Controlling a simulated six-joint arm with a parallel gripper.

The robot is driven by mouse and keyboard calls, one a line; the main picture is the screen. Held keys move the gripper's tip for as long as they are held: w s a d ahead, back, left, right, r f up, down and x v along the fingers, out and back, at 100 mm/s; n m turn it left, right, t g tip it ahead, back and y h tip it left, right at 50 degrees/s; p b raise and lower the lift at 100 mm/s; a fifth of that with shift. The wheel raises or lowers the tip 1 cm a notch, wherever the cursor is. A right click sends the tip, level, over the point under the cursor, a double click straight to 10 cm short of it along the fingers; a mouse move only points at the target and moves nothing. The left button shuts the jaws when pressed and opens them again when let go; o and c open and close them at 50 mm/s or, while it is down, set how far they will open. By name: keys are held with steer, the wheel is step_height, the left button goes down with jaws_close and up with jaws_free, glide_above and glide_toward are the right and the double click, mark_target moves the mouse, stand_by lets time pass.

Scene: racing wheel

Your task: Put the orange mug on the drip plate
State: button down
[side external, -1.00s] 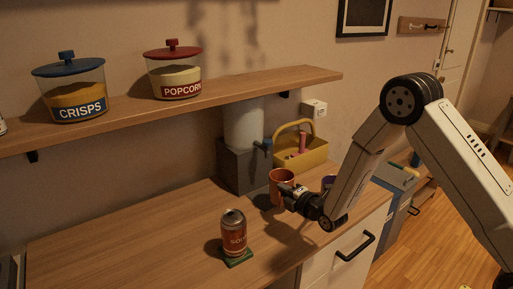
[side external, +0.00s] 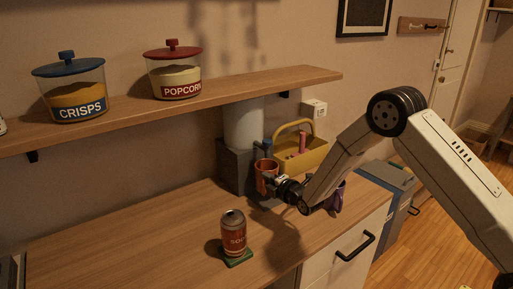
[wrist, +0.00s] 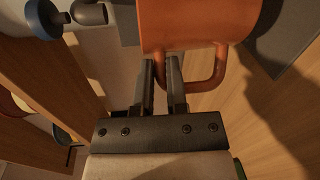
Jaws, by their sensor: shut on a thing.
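The orange mug (side external: 264,184) is upright in front of the grey drinks dispenser (side external: 234,167), near its blue tap (side external: 267,145). My gripper (wrist: 162,68) is shut on the mug's handle, and the mug (wrist: 195,22) fills the upper middle of the wrist view. The tap (wrist: 45,18) and its grey spout show at the upper left there. A dark grey flat surface (wrist: 292,32) at the upper right of the wrist view looks like the drip plate. In the side view the mug and gripper largely cover that spot. The gap under the mug is hard to judge.
A purple mug (side external: 337,196) stands behind my arm on the right. A yellow caddy (side external: 310,156) is behind the gripper. A soda can (side external: 233,232) stands on a green coaster at the front. The shelf (side external: 220,99) runs overhead. The counter's left part is clear.

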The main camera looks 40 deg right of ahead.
mark_target(259, 183)
steer(key=shift+s+f, duration=0.1)
steer(key=shift+f, duration=1.5)
steer(key=shift+f, duration=0.15)
steer(key=c, duration=0.7)
jaws_free()
steer(key=shift+o, duration=0.2)
steer(key=shift+s, duration=0.1)
steer(key=s+r, duration=0.1)
steer(key=s, duration=1)
steer(key=shift+s+r, duration=0.35)
steer(key=shift+r, duration=0.05)
steer(key=shift+a, duration=0.1)
